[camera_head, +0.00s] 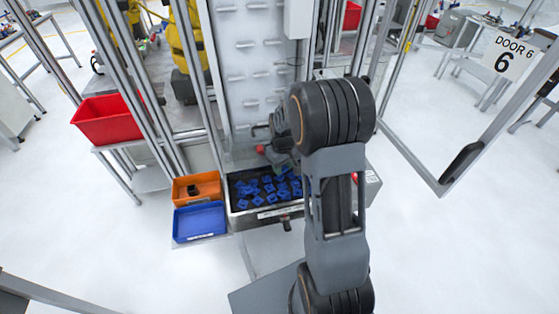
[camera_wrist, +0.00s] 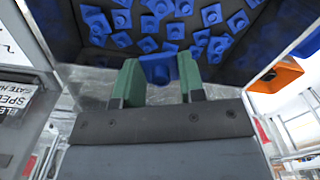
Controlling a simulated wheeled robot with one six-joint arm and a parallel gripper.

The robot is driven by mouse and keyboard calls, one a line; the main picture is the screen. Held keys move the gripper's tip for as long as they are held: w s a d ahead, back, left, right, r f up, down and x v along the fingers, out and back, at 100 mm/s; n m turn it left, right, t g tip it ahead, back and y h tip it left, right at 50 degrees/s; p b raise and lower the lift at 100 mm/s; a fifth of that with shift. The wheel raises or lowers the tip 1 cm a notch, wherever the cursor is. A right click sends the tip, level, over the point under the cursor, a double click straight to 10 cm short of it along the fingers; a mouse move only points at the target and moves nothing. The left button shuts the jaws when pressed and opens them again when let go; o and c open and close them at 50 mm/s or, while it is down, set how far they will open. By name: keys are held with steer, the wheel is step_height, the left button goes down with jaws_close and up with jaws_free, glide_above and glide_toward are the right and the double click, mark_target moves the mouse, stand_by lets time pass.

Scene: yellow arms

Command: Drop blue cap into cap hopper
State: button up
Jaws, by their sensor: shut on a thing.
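My gripper (camera_wrist: 159,78) has two green fingers shut on a blue cap (camera_wrist: 158,68) in the wrist view. The held cap is at the fingertips, over the near edge of the dark cap hopper (camera_wrist: 66,28) in that picture. Several loose blue caps lie on the hopper floor beyond it. In the head view the hopper (camera_head: 232,203) is a dark metal-rimmed box holding scattered blue caps. My gripper (camera_head: 281,160) shows there above the hopper's back, partly hidden by my arm; the held cap cannot be made out.
An orange bin (camera_head: 176,190) with a dark item and a blue bin (camera_head: 176,225) stand left of the hopper. A red bin (camera_head: 105,118) sits farther left. A white panel (camera_head: 250,60) and metal posts rise behind. An open door frame (camera_head: 440,186) is at right.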

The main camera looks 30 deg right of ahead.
mark_target(283, 171)
steer(key=shift+s+f+b, duration=0.1)
steer(key=shift+f+b, duration=1.8)
steer(key=shift+f, duration=0.95)
steer(key=o, duration=1)
steer(key=shift+c, duration=0.2)
steer(key=shift+r, duration=0.15)
step_height(283, 171, up, 14)
steer(key=shift+f+b, duration=0.15)
steer(key=shift+b, duration=0.5)
